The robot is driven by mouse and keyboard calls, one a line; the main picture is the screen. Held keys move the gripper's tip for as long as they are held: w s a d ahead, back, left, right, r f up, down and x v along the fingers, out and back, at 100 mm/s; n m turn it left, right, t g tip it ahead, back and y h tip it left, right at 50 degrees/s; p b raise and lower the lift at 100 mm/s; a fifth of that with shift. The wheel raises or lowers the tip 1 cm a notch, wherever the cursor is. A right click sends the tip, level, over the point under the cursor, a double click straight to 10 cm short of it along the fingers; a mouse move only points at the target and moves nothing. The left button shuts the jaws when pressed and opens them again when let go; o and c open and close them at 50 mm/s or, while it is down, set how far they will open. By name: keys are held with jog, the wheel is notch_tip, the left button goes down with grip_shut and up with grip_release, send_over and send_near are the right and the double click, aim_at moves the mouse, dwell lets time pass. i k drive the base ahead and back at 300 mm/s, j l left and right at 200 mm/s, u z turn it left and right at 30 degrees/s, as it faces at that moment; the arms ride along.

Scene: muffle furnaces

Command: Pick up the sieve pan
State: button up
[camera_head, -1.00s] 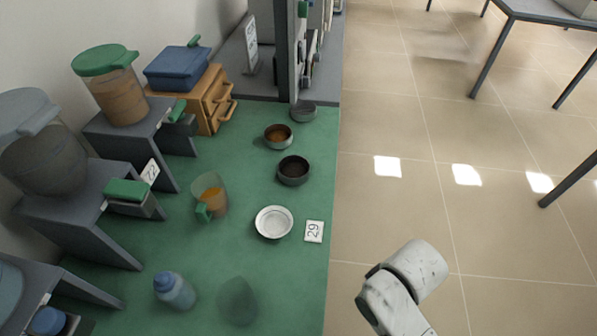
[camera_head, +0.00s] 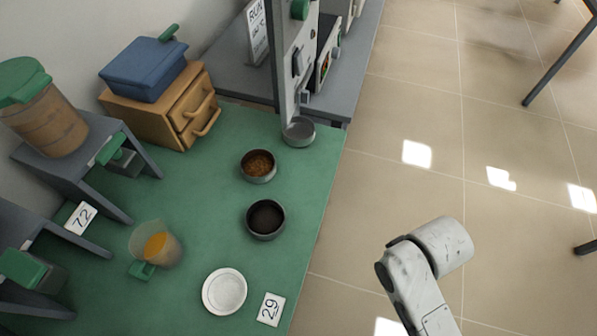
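Several round pans stand on the green table top (camera_head: 205,200) in the head view. A grey, seemingly empty pan (camera_head: 298,131) sits at the far right corner beside a grey upright post. A grey pan with brown contents (camera_head: 258,166) sits nearer, and a grey pan with a dark inside (camera_head: 265,219) nearer still. I cannot tell for certain which is the sieve pan. A white shallow dish (camera_head: 224,291) lies closest. Part of my white arm shows at the lower right, over the floor and apart from the table. My gripper is not in view.
A wooden drawer box (camera_head: 168,108) with a blue container (camera_head: 147,69) is behind. Tiled floor (camera_head: 400,110) right of the table is clear.

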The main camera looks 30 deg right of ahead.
aim_at(265, 218)
jog(key=i+l, duration=0.15)
jog(key=l, duration=0.2)
jog(key=i+l, duration=0.15)
jog(key=l, duration=0.2)
jog(key=i+l, duration=0.15)
jog(key=l, duration=0.2)
jog(key=i+l, duration=0.1)
jog(key=l, duration=0.25)
jog(key=i+l, duration=0.15)
jog(key=l, duration=0.2)
jog(key=i+l, duration=0.15)
jog(key=l, duration=0.2)
jog(key=i+l, duration=0.15)
jog(key=l, duration=0.25)
jog(key=l+u, duration=0.15)
jog(key=u, duration=0.25)
jog(key=i+l+u, duration=0.1)
jog(key=u, duration=0.3)
jog(key=l+u, duration=0.2)
jog(key=u, duration=0.15)
jog(key=l+u, duration=0.2)
jog(key=u, duration=0.2)
